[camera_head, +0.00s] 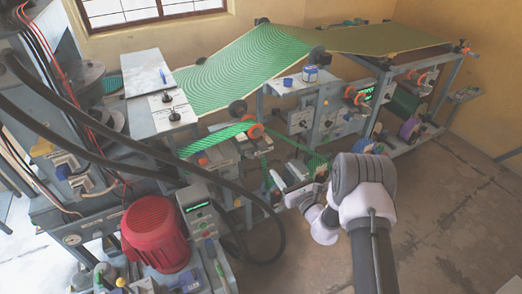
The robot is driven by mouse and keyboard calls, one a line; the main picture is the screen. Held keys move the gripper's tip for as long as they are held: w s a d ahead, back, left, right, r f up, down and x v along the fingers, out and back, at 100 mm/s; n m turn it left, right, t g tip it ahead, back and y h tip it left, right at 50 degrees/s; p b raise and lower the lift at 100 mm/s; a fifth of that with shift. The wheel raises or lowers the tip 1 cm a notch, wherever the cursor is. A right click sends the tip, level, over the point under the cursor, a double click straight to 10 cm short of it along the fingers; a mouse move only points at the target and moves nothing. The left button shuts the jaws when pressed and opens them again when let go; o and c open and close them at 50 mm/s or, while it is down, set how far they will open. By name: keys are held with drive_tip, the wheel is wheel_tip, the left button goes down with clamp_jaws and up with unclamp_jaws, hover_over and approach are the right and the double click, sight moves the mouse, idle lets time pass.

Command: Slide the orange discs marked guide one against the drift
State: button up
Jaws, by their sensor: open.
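Orange discs sit along the front of the press. One orange disc (256,131) is at the edge of the narrow green striped band, with a smaller orange one (203,161) to its left. More orange discs stand further right, one (350,92) beside a green display and one (422,79) near the far end. The markings are too small to read, so I cannot tell which are guide one. My gripper (299,194) is small and partly merged with the machine's front, below and right of the nearest disc. It is open, apart from the discs, and its fingertips are unclear.
A wide green striped web (245,62) runs over rollers to an olive stretch (375,40). A red motor (155,233), a control box (203,222) and thick black hoses stand at the left front. Open concrete floor (455,215) lies to the right.

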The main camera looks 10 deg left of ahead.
sight(265, 148)
drive_tip(key=b+x, duration=0.3)
drive_tip(key=x, duration=1)
drive_tip(key=shift+a, duration=0.2)
clamp_jaws()
idle(0.6)
